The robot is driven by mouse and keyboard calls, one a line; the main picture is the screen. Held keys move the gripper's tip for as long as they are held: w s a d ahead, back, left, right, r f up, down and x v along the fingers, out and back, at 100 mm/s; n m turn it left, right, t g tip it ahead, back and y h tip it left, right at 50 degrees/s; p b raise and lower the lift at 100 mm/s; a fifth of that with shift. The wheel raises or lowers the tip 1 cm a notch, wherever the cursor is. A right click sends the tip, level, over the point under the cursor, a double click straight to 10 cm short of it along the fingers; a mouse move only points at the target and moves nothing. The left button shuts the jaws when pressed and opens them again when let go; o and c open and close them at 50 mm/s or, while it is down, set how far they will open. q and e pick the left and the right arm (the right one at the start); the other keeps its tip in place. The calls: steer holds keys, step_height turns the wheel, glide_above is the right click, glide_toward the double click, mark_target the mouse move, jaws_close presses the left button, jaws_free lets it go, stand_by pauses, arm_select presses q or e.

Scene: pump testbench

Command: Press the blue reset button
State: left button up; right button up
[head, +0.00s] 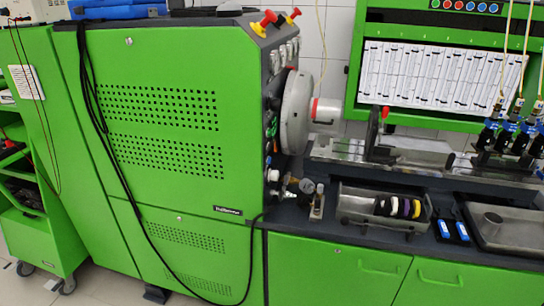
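A row of small round buttons in green, red and blue runs along the top right edge of the green panel frame in the head view. Blue buttons (482,7) show toward the right of this row. The labels are too small to read, so I cannot tell which one is the reset button. Neither my left nor my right gripper shows in the view.
A large green cabinet (160,115) with a grey disc (297,112) fills the left and middle. A chart panel (440,75) hangs above the bench. The bench holds a metal tray (350,212), blue-handled tools (453,230) and blue injectors (508,135). A black cable hangs down the cabinet.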

steer(key=shift+c, duration=0.5)
jaws_close()
steer(key=shift+a, duration=0.1)
stand_by(0.5)
stand_by(0.6)
